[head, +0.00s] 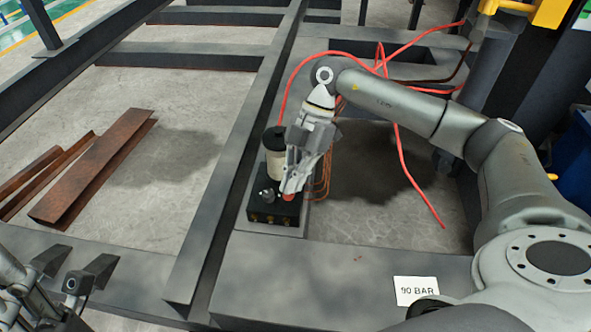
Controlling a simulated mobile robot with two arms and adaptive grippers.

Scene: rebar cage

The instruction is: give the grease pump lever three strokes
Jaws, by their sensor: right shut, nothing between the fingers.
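The grease pump is a black block (273,216) with brass fittings along its front and a pale, dark-capped reservoir (275,152) behind. It stands on the dark steel frame, left of the picture's middle. A small orange-red knob (288,197), seemingly the lever's end, shows at the block's top right. My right gripper (291,188) is shut and empty, pointing down, with its fingertips at or just above the knob. I cannot tell whether they touch; the gripper hides most of the lever. My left gripper (75,283) is partly in view at the lower left, its jaws unclear.
A white "90 BAR" card (415,290) lies on the near beam. A red hose (400,150) loops behind and right of the pump, beneath my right arm. Rusty steel angles (95,170) lie on the floor at left. Dark frame beams (225,180) run past the pump.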

